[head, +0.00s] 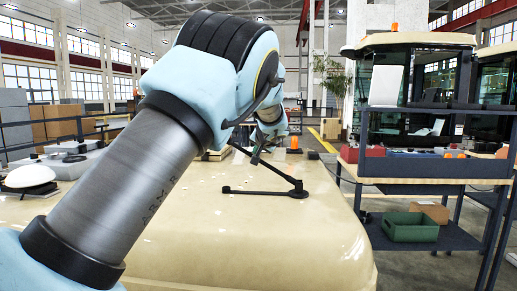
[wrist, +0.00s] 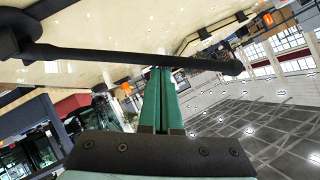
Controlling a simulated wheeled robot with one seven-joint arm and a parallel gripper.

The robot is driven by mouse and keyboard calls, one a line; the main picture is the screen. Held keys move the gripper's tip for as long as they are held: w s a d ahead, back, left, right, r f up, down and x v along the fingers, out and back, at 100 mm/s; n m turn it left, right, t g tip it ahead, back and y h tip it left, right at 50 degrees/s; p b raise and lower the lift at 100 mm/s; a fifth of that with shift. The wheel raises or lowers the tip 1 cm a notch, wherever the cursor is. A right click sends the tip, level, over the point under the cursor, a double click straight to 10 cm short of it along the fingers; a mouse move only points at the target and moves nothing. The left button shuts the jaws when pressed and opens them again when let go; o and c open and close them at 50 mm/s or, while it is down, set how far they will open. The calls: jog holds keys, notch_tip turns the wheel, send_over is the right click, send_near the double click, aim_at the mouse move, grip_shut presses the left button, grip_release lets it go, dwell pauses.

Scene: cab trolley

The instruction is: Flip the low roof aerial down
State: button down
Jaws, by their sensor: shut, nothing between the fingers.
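The low roof aerial (head: 277,171) is a thin black rod in the head view. It slants from a dark joint at its lower right up and left, above the pale cream roof (head: 150,225). A black bar (head: 255,191) lies along the roof below it and meets the joint. In the wrist view the aerial (wrist: 130,56) crosses the upper picture, with a thick dark end at left. My gripper (head: 256,158) is beside the rod's middle. Its green fingers (wrist: 160,72) are shut and empty, with tips at the rod; I cannot tell whether they touch.
A white dome (head: 30,177) and grey boxes stand on the roof at left. An orange cone (head: 294,144) is behind the aerial. A trolley with a green crate (head: 410,227) and red bins stands at right, off the roof. The roof's front is clear.

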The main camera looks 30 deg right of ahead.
jog(key=w+a+f+b, duration=0.1)
jog(key=f+b, duration=0.1)
jog(key=a+f+n+g+h+b, duration=0.1)
jog(key=f+b, duration=0.2)
jog(key=w+a+f+n+g+h+b, duration=0.1)
jog(key=f+b, duration=0.1)
jog(key=f, duration=0.1)
jog(key=shift+w+a+f, duration=0.1)
jog(key=shift+w+a, duration=0.05)
jog(key=shift+w, duration=0.2)
jog(key=shift+w+a+f+b, duration=0.1)
jog(key=shift+a+f+b, duration=0.05)
jog(key=shift+f+b, duration=0.65)
jog(key=shift+r, duration=0.1)
